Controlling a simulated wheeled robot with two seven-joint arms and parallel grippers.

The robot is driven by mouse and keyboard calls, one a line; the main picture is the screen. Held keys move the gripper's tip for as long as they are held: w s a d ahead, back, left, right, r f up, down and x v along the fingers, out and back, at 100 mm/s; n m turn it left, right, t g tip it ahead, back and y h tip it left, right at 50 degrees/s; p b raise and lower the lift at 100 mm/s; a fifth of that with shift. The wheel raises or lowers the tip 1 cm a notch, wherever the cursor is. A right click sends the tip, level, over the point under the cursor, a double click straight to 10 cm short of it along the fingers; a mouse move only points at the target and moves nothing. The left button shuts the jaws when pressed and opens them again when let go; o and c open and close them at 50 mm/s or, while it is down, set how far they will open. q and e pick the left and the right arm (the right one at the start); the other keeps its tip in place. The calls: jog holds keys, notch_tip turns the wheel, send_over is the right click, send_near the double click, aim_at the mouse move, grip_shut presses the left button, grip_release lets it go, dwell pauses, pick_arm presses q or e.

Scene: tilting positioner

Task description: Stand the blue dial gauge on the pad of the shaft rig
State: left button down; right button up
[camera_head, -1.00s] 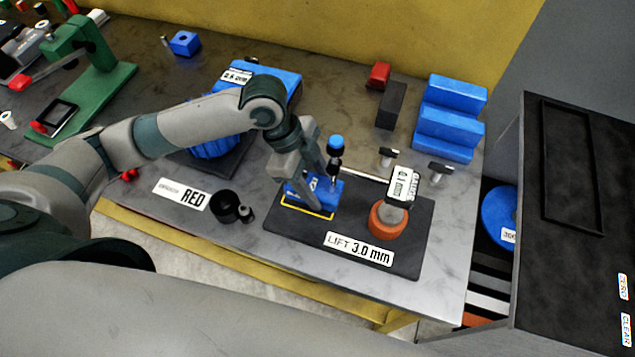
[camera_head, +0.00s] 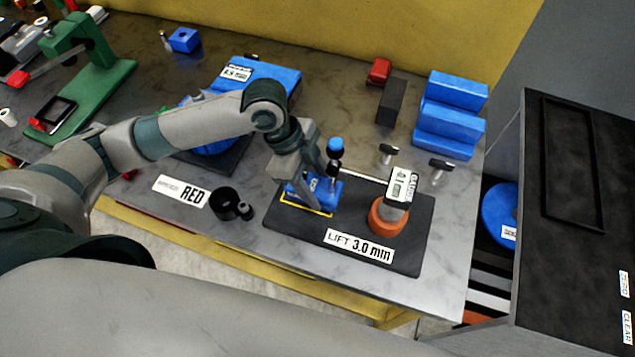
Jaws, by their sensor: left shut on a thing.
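The blue dial gauge has a blue base (camera_head: 327,193), a dark post with a blue cap (camera_head: 335,144), and a thin rod reaching right to a white readout (camera_head: 403,186) above an orange round part (camera_head: 388,216). Its base sits at the yellow-outlined pad (camera_head: 306,210) on the dark plate (camera_head: 413,250) of the shaft rig, which is labelled LIFT 3.0 mm. The gauge looks upright. My left gripper (camera_head: 313,190) points down and is shut on the blue base. The fingers hide part of the base, so full contact with the pad cannot be told. My right gripper is out of view.
A blue machine (camera_head: 262,82) and green stand (camera_head: 95,85) are further left.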

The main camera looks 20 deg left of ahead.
pick_arm(q)
jog(key=shift+f, duration=0.85)
dwell(0.5)
jog(key=c, duration=0.8)
grip_release()
jog(key=shift+s+f, duration=0.1)
jog(key=shift+a+r+b, duration=0.2)
jog(key=shift+r+b, duration=0.2)
jog(key=shift+r, duration=0.15)
jog(key=b+v, duration=0.2)
jog(key=v, duration=1.3)
jog(key=shift+a+r+b, duration=0.1)
jog(key=shift+r+b, duration=0.05)
jog(key=shift+b, duration=0.2)
jog(key=shift+a+r, duration=0.2)
jog(key=shift+r, duration=0.25)
jog(key=shift+r, duration=0.1)
